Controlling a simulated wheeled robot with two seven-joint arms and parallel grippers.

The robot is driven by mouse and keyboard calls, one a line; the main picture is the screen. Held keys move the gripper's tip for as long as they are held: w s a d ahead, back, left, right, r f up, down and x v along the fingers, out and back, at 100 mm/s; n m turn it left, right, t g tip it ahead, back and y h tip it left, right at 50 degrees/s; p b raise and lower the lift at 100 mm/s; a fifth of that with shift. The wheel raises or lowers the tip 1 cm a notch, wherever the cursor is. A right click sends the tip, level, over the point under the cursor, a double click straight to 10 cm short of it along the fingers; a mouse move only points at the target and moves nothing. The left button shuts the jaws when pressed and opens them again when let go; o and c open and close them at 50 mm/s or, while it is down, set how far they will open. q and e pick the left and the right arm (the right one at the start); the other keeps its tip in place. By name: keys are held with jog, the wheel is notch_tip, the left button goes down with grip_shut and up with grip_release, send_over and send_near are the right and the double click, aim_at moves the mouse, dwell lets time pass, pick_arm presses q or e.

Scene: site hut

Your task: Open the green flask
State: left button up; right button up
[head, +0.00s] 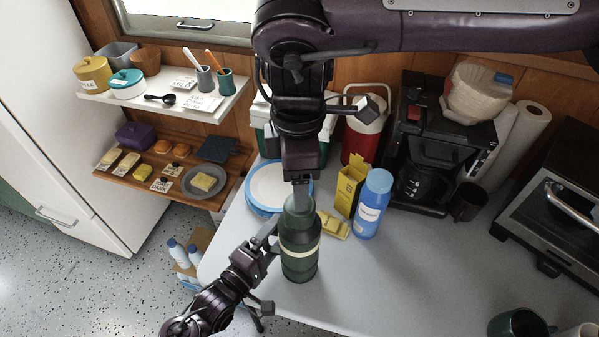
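The green flask (299,262) stands upright on the grey table near its front left edge, dark green with a cream band. My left gripper (274,238) comes in from the lower left, with its fingers at the flask's left side, level with the upper body. My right gripper (300,196) points down from above, its fingertips at the flask's top. The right fingers are seen edge-on and partly cover the top, so I cannot tell whether they close on the lid. Whether the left fingers grip the body is also unclear.
Close behind the flask are blue-rimmed plates (262,205), a yellow box (348,188), a yellow item (333,226) and a blue bottle (372,204). A coffee maker (432,150) and a toaster oven (560,205) stand right. The table's front right middle is clear.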

jog(key=m, duration=0.8)
jog(key=shift+d+m, duration=0.1)
jog(key=shift+m, duration=0.3)
jog(key=shift+f, duration=4)
jog(key=shift+c, duration=0.5)
